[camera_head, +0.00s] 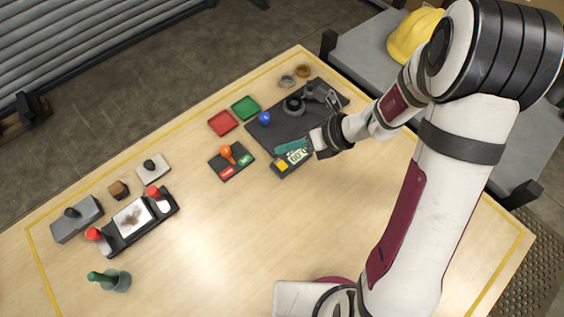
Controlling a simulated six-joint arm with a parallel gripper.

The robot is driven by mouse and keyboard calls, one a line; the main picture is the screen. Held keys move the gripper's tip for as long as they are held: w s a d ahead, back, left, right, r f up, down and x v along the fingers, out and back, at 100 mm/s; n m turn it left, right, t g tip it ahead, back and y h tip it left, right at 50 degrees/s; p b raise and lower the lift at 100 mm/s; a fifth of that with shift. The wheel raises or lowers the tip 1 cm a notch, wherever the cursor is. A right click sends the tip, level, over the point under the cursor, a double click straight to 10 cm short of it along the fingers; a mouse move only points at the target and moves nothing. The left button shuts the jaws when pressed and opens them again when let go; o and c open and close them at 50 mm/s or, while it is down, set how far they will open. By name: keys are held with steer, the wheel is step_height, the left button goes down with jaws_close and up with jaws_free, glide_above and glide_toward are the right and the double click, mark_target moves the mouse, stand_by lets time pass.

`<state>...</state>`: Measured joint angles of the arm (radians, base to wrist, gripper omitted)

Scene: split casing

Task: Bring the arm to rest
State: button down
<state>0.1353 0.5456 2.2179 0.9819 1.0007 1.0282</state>
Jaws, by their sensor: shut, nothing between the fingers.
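My arm reaches in from the right. My gripper (316,143) is shut and empty above the right part of the table, beside a small digital display unit (296,157) with a yellow button and a teal top part. The fingertips are small and partly hard to make out. A dark mat (268,136) lies just beyond the gripper, with a round dark grey part (293,105) and a blue knob (264,118) on it. I cannot tell whether the gripper touches the display unit.
Red tray (223,122) and green tray (246,108) lie left of the mat. An orange-knobbed box (228,155) stands mid-table. A red-handled fixture (133,217) and a green-topped bottle (112,280) are at left. The front middle of the table (230,240) is clear.

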stand_by(0.6)
steer(key=s+r+n+g, duration=0.1)
steer(key=s+r+n, duration=0.5)
steer(key=r+n, duration=0.15)
steer(key=s+d+r+n+h, duration=0.2)
steer(key=s+d+n+h, duration=0.1)
steer(key=s+n, duration=0.4)
steer(key=s+d+r+n+h, duration=0.2)
steer(key=s+d+n+h, duration=0.2)
steer(key=s+n, duration=0.3)
steer(key=shift+s+d+r+n+g, duration=0.35)
steer(key=shift+d+n, duration=0.3)
steer(key=shift+n, duration=0.3)
